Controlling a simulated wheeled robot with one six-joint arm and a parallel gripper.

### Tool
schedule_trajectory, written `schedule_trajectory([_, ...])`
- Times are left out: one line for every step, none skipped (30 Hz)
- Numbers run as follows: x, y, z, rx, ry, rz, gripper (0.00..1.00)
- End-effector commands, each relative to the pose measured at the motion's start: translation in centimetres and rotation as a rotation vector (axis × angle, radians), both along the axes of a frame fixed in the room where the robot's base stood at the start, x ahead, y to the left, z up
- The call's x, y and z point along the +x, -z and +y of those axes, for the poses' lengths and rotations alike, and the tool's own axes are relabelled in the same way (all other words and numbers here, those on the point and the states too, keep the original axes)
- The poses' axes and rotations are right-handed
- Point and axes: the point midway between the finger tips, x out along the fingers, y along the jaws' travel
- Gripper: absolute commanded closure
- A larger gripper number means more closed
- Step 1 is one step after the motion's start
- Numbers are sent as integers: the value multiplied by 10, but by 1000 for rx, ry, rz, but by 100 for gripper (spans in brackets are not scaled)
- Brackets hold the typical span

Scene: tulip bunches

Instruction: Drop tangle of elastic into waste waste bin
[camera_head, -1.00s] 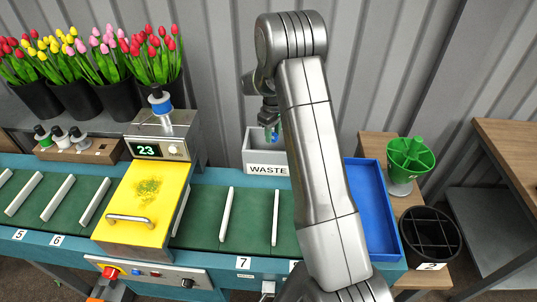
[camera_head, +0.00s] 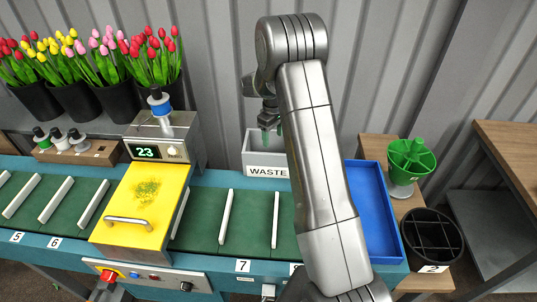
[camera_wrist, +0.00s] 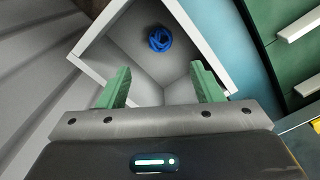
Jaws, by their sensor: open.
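The tangle of elastic (camera_wrist: 160,39) is a small blue coil lying inside the waste bin, on its floor, in the wrist view. The waste bin (camera_head: 267,171) is a light grey open box with a WASTE label on its front; its rim also shows in the wrist view (camera_wrist: 91,66). My gripper (camera_wrist: 160,88) is open above the bin, its two green fingers spread apart with nothing between them. In the head view my gripper (camera_head: 270,135) hangs over the bin opening, and the bin's inside is mostly hidden there.
A green conveyor (camera_head: 205,222) with white dividers runs in front of the bin. A yellow-lidded machine (camera_head: 140,205) stands to the left. A blue tray (camera_head: 372,215), a green divided cup (camera_head: 409,158) and a black divided bucket (camera_head: 430,240) are to the right.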

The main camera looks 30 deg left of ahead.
Motion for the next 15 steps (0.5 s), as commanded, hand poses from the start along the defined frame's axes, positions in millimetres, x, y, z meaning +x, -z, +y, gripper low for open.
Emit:
schedule_trajectory([1,-8,1,4,0,-3,40])
schedule_trajectory([0,-13,1,4,0,-3,40])
schedule_trajectory([0,-22,1,5,0,-4,40])
schedule_trajectory([1,-28,1,5,0,-4,40])
schedule_trajectory([1,-36,1,5,0,-5,40])
schedule_trajectory([1,-45,1,5,0,-5,40])
schedule_trajectory([1,-53,1,5,0,-5,40])
schedule_trajectory([1,-60,1,5,0,-5,40])
schedule_trajectory([1,-69,1,5,0,-4,40])
schedule_trajectory([0,-76,1,5,0,-4,40])
schedule_trajectory([1,-82,1,5,0,-4,40])
schedule_trajectory([0,-89,1,3,0,-2,40])
schedule_trajectory([0,-95,1,4,0,-3,40])
schedule_trajectory([0,-100,0,4,0,-2,40])
schedule_trajectory([0,-106,1,4,0,-2,40])
